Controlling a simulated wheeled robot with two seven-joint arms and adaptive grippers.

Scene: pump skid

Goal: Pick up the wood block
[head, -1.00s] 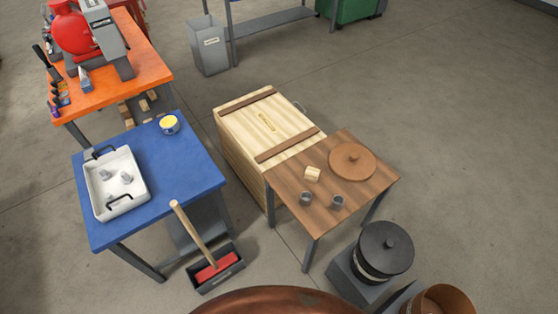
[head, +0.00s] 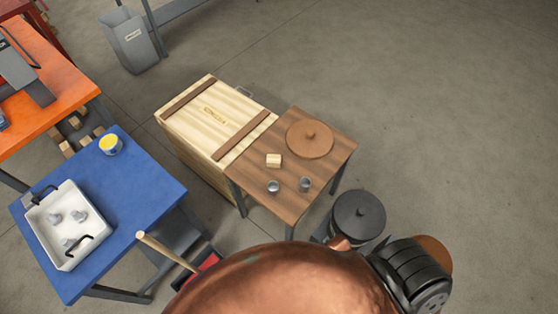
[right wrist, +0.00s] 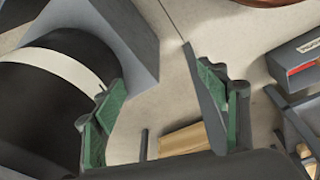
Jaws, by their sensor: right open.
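The wood block (head: 273,160) is a small pale block lying on the brown wooden table (head: 287,205) in the head view. It lies between the round brown lid and the two small grey cups, apart from both. In the right wrist view my right gripper (right wrist: 160,95) has its green-padded fingers wide apart, with nothing between them. I cannot make out the block in that view. In the head view a dark part of my right arm shows at the lower right, well away from the block. My left gripper is in neither view.
The round lid (head: 309,139) and two cups (head: 273,187) (head: 305,184) share the table. A wooden crate (head: 207,115) adjoins its left side. A black lidded drum (head: 360,215) stands in front at right. A blue table (head: 150,190) holds a white tray (head: 95,224).

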